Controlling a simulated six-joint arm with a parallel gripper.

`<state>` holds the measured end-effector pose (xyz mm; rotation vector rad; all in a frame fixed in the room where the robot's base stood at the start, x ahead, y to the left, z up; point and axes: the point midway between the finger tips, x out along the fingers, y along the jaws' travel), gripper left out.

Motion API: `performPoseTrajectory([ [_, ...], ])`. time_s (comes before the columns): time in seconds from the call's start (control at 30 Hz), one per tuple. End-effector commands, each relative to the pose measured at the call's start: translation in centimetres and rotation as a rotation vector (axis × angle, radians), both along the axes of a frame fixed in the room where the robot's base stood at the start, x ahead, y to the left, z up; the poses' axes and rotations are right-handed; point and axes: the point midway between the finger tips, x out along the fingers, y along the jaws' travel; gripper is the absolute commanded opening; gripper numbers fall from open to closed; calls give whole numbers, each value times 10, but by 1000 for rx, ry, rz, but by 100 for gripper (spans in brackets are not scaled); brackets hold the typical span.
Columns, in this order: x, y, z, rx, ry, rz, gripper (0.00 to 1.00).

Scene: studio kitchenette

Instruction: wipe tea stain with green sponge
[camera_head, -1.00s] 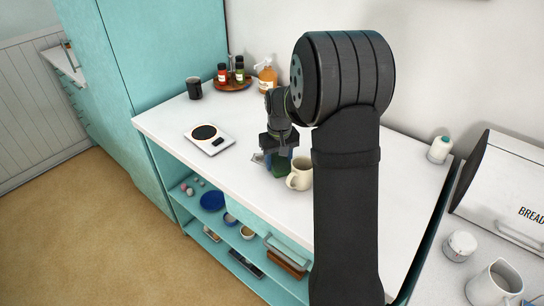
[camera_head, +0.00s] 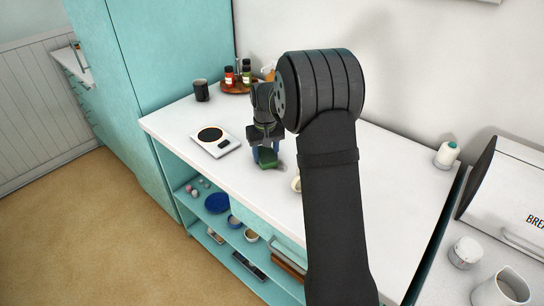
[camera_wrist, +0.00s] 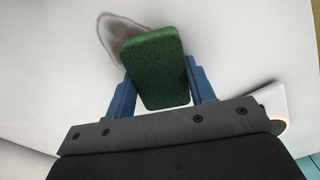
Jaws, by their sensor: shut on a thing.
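The green sponge (camera_head: 267,160) is between the fingers of my gripper (camera_head: 265,153), low over the white counter in the head view. In the wrist view the sponge (camera_wrist: 153,62) is clamped between the two blue fingers of my gripper (camera_wrist: 159,82). A thin grey-brown ring, apparently the tea stain (camera_wrist: 104,40), shows on the counter at the upper left of the wrist view, partly hidden by the sponge. I cannot tell whether the sponge touches the counter.
A cream mug (camera_head: 296,184) stands to the right of the sponge, mostly hidden by my arm. A kitchen scale (camera_head: 216,142) lies to the left. A black cup (camera_head: 201,91) and a bottle tray (camera_head: 238,88) stand at the back. The counter's front left is clear.

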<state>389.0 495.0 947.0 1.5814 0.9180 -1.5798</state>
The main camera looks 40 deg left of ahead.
Motion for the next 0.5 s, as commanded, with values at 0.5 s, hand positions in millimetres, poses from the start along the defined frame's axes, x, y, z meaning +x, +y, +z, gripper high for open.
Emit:
performPoseTrajectory([
  [0.5,0,16,-3,-3,1,-1,28],
])
